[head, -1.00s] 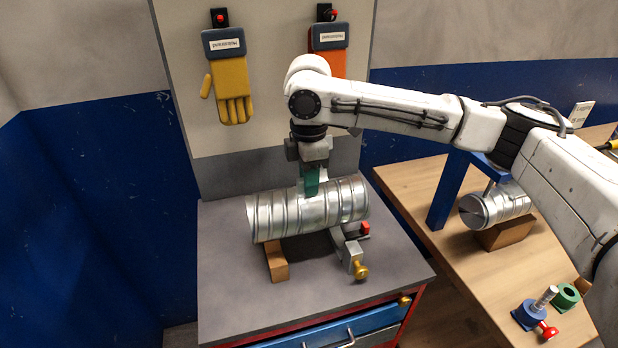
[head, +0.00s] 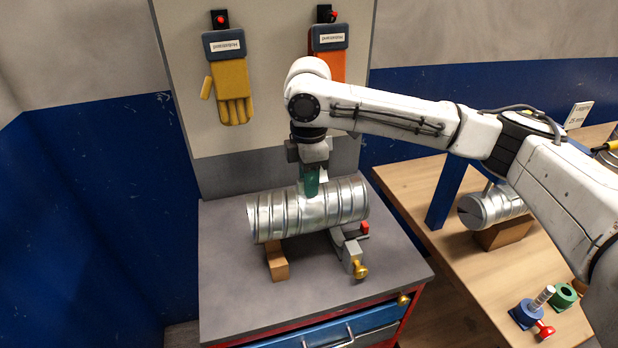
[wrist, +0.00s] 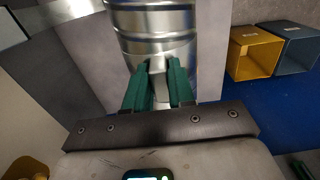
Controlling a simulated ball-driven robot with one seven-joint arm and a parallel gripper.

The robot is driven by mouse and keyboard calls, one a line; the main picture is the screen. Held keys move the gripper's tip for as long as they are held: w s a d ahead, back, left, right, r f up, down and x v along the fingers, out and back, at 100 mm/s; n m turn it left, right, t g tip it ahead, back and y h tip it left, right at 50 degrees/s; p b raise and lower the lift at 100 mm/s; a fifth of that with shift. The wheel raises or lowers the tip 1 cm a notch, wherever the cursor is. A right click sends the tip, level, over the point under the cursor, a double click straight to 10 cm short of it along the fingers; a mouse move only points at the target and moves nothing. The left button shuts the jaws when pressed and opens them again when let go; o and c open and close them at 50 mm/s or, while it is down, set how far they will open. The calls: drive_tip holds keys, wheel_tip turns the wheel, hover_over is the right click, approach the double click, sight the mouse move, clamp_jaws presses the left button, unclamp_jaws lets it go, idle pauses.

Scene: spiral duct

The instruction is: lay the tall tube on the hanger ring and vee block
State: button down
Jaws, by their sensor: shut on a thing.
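A shiny ribbed metal tube (head: 280,215) lies sideways over the grey cabinet top, with a short stub on its upper side. My gripper (head: 311,190) points down with its green fingers shut on this stub; the wrist view shows the fingers (wrist: 158,72) either side of it below the tube (wrist: 152,35). A wooden block (head: 277,262) is under the tube's left part and a grey metal support (head: 347,250) under its right part. I cannot tell whether the tube touches them. No upright tube shows, and I cannot make out a hanger ring.
On the wooden bench (head: 415,185) at right, another metal tube (head: 490,209) lies by a blue frame (head: 446,195) and a brown block (head: 505,234). Blue and green parts (head: 528,314) stand nearer. Gloves (head: 232,90) hang behind the cabinet. The cabinet's front top is clear.

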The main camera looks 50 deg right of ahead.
sight(309, 201)
drive_tip(key=shift+f+b, duration=1.45)
drive_tip(key=shift+f, duration=1.6)
drive_tip(key=c, duration=0.9)
unclamp_jaws()
wheel_tip(309, 201, up, 11)
drive_tip(key=shift+f+b, duration=0.1)
drive_tip(key=shift+b, duration=0.35)
